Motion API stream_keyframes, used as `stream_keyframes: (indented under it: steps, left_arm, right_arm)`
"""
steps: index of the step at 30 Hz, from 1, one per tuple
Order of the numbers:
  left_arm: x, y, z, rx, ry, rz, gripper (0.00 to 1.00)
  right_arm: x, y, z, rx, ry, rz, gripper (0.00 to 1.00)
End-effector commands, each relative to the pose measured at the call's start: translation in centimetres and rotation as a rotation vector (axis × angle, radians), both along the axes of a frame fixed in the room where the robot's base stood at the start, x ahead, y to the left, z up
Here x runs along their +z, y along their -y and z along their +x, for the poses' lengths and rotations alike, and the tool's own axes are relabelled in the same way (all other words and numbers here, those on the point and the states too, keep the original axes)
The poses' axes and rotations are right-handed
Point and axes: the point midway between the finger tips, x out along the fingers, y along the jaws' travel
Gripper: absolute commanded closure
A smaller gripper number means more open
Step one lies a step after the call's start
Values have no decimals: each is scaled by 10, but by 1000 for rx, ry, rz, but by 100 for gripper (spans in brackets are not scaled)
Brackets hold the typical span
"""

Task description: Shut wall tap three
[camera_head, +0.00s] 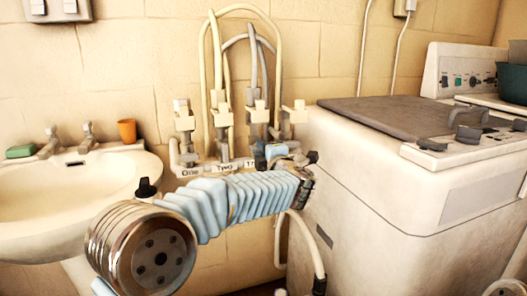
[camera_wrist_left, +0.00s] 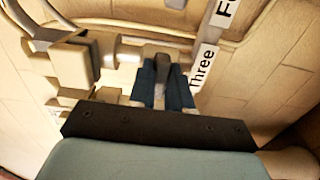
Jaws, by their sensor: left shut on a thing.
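Wall tap three is mostly hidden behind my left gripper (camera_head: 275,152) in the head view; only the start of its label (camera_head: 250,163) shows, right of the labels One and Two. In the left wrist view the label Three (camera_wrist_left: 203,68) is readable. Beside it, the blue fingers of my left gripper (camera_wrist_left: 164,88) are shut on a dark grey tap lever (camera_wrist_left: 163,67), with one finger on each side. The lever's exact angle is hard to tell. My right gripper is not in view.
Neighbouring taps with cream hoses (camera_head: 216,60) stand left of the gripper. A washbasin (camera_head: 80,190) with an orange cup (camera_head: 127,131) is at the left. A washing machine (camera_head: 390,200) stands close on the right. A label starting with F (camera_wrist_left: 222,12) shows beyond Three.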

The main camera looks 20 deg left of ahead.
Motion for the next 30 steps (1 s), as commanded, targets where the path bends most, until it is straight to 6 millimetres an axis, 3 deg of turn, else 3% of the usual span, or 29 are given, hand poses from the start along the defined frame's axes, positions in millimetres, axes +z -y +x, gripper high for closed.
stream_keyframes:
  steps: [7, 8, 12, 23, 30]
  left_arm:
    - [-2, 1, 0, -3, -4, 2, 100]
    - [-2, 1, 0, -3, -4, 2, 77]
    - [-1, 1, 0, -2, -3, 2, 56]
    - [-1, 4, -4, -3, -1, 0, 56]
    - [-3, 31, -44, -6, -1, 1, 56]
  right_arm:
    - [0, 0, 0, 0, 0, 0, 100]
    - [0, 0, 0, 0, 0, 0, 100]
    - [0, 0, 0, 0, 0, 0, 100]
    - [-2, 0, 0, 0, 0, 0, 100]
    - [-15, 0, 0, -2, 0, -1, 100]
